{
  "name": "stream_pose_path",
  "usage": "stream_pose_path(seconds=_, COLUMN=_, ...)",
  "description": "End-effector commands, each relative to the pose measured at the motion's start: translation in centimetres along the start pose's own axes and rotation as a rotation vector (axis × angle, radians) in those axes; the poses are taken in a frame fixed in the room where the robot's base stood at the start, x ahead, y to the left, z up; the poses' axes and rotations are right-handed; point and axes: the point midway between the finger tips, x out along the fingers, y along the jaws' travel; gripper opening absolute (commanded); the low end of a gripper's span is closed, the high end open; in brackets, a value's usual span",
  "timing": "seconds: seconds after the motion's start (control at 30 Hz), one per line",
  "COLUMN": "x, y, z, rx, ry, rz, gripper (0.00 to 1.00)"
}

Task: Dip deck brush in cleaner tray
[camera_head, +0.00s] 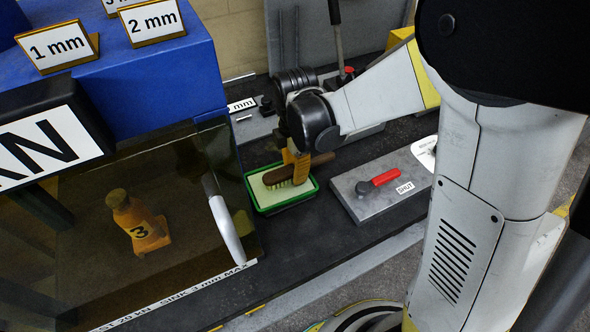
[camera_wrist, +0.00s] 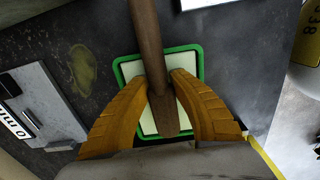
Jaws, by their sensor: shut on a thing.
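The deck brush (camera_head: 279,177) has a brown wooden back and bristles, and it lies over the cleaner tray. The cleaner tray (camera_head: 272,207) is a shallow green-rimmed tray with pale contents on the dark bench. My gripper (camera_head: 301,163) is shut on the brush, above the tray. In the wrist view, my gripper's yellow fingers (camera_wrist: 164,92) close on the brown handle of the brush (camera_wrist: 148,40), with the tray's green rim (camera_wrist: 187,47) behind it. Whether the bristles touch the pale contents I cannot tell.
A grey plate with a red-handled lever (camera_head: 379,182) and a SHUT label lies right of the tray.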

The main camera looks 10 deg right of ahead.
Motion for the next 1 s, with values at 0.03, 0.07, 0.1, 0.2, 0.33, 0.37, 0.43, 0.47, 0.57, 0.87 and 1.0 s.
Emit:
stream_pose_path(seconds=0.03, x=0.1, y=0.0, z=0.0, rx=0.000, ry=0.000, rz=0.000, gripper=0.00)
stream_pose_path(seconds=0.07, x=0.1, y=0.0, z=0.0, rx=0.000, ry=0.000, rz=-0.001, gripper=0.00)
stream_pose_path(seconds=0.1, x=0.1, y=0.0, z=0.0, rx=0.000, ry=0.000, rz=-0.001, gripper=0.00)
stream_pose_path(seconds=0.2, x=0.1, y=0.0, z=0.0, rx=0.000, ry=0.000, rz=-0.001, gripper=0.00)
stream_pose_path(seconds=0.33, x=0.1, y=0.0, z=0.0, rx=0.000, ry=0.000, rz=-0.001, gripper=0.00)
stream_pose_path(seconds=0.37, x=0.1, y=0.0, z=0.0, rx=0.000, ry=0.000, rz=-0.001, gripper=0.00)
stream_pose_path(seconds=0.43, x=0.1, y=0.0, z=0.0, rx=0.000, ry=0.000, rz=-0.001, gripper=0.00)
stream_pose_path(seconds=0.47, x=0.1, y=0.0, z=0.0, rx=0.000, ry=0.000, rz=-0.001, gripper=0.00)
stream_pose_path(seconds=0.57, x=-0.1, y=-0.1, z=0.0, rx=0.000, ry=0.000, rz=-0.001, gripper=0.00)
stream_pose_path(seconds=0.87, x=-2.6, y=0.0, z=0.0, rx=0.000, ry=0.000, rz=-0.001, gripper=0.00)
stream_pose_path(seconds=1.0, x=-3.8, y=0.0, z=0.0, rx=0.000, ry=0.000, rz=0.000, gripper=0.00)
